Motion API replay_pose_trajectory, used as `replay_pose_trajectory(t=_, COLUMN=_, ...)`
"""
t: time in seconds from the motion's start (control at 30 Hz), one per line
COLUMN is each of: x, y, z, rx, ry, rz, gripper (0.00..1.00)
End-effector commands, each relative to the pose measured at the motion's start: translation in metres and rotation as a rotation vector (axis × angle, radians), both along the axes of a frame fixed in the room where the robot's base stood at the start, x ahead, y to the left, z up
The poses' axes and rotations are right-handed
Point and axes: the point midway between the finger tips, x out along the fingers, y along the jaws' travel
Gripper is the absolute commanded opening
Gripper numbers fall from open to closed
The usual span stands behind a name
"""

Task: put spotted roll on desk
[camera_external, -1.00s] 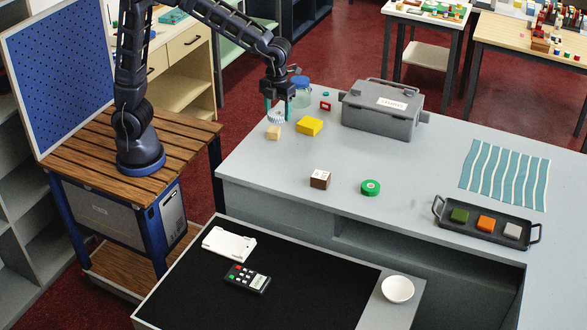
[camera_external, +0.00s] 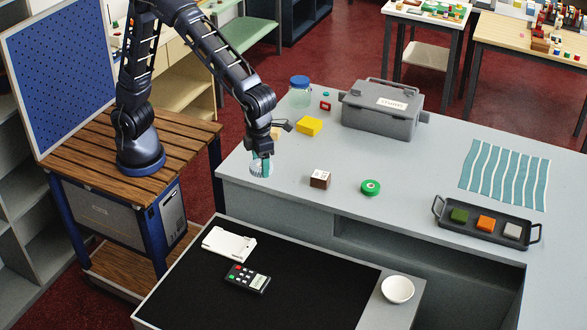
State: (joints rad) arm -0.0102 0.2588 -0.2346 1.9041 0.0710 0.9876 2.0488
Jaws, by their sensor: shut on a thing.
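The spotted roll (camera_external: 260,170), pale with bluish marks, is in my gripper (camera_external: 261,161) at the left end of the grey counter (camera_external: 420,185). My gripper points down and is shut on the roll. The fingers hide part of the roll, and I cannot tell how high it is above the counter. In front of the counter is a lower desk-like surface with a black top (camera_external: 310,275) and a grey border.
The lower surface holds a white device (camera_external: 229,244), a remote (camera_external: 247,279) and a white bowl (camera_external: 398,289). On the counter are a brown cube (camera_external: 320,179), green roll (camera_external: 370,187), yellow block (camera_external: 309,126), jar (camera_external: 299,95), toolbox (camera_external: 382,112) and tray (camera_external: 485,232).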

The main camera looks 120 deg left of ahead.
Motion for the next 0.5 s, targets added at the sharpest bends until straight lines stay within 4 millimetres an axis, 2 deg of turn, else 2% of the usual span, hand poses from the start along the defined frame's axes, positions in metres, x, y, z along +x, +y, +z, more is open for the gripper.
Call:
replay_pose_trajectory(t=0.03, x=0.000, y=-0.024, z=-0.007, rx=0.000, ry=0.001, rz=-0.053, gripper=0.40)
replay_pose_trajectory(t=0.27, x=-0.011, y=-0.121, z=-0.034, rx=0.000, ry=0.001, rz=-0.279, gripper=0.40)
replay_pose_trajectory(t=0.5, x=-0.038, y=-0.219, z=-0.062, rx=-0.001, ry=0.001, rz=-0.509, gripper=0.40)
